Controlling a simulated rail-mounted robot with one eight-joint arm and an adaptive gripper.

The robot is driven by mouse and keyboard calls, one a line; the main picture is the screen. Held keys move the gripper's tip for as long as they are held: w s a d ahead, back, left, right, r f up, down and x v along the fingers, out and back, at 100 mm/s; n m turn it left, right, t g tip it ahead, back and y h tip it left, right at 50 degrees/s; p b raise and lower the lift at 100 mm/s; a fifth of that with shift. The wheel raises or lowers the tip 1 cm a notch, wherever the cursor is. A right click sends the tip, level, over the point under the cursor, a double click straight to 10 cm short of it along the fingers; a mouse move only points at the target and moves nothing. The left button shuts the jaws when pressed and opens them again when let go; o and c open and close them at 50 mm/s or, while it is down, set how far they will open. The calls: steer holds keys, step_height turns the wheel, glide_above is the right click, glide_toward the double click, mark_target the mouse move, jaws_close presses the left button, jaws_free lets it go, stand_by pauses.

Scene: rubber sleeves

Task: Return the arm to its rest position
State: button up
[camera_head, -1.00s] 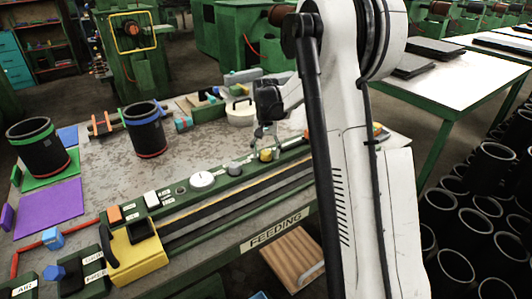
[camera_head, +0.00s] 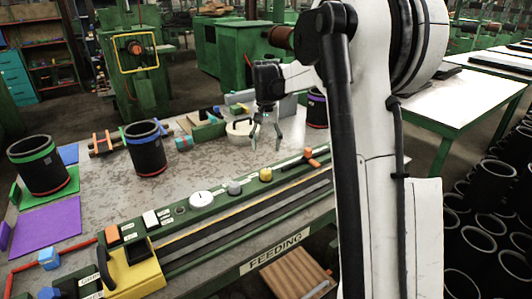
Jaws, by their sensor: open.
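My white arm (camera_head: 375,130) stands upright at the right of the head view, its forearm reaching left over the table. My gripper (camera_head: 265,143) points down with its fingers apart and nothing between them, above the back part of the table behind the control strip. A black sleeve with a green band (camera_head: 42,165) stands upright at the left. A black sleeve with a blue band (camera_head: 145,150) stands left of my gripper. A sleeve with a purple band (camera_head: 317,108) stands to its right, partly hidden by my arm.
The green control strip (camera_head: 201,198) with knobs and the yellow block (camera_head: 137,274) lie along the table's front. A white round container (camera_head: 240,127) is close behind my gripper. Many sleeves (camera_head: 478,225) stand at right. The middle tabletop (camera_head: 190,172) is bare.

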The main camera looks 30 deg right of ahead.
steer(key=shift+r, duration=0.15)
stand_by(0.4)
steer(key=s+a+r+n+t, duration=0.2)
steer(key=s+a+r, duration=0.2)
steer(key=s+a, duration=0.3)
steer(key=s+a+r+n+t, duration=0.1)
steer(key=s+a+r+t, duration=0.1)
steer(key=s+a+r, duration=0.55)
steer(key=s+a+f+n+t, duration=0.1)
steer(key=s+f, duration=0.3)
steer(key=s, duration=0.5)
steer(key=s+a+f+n+t, duration=0.2)
steer(key=s+a+f, duration=0.2)
steer(key=s, duration=0.5)
steer(key=shift+s+a+f+n, duration=0.2)
steer(key=shift+s+a+n, duration=0.1)
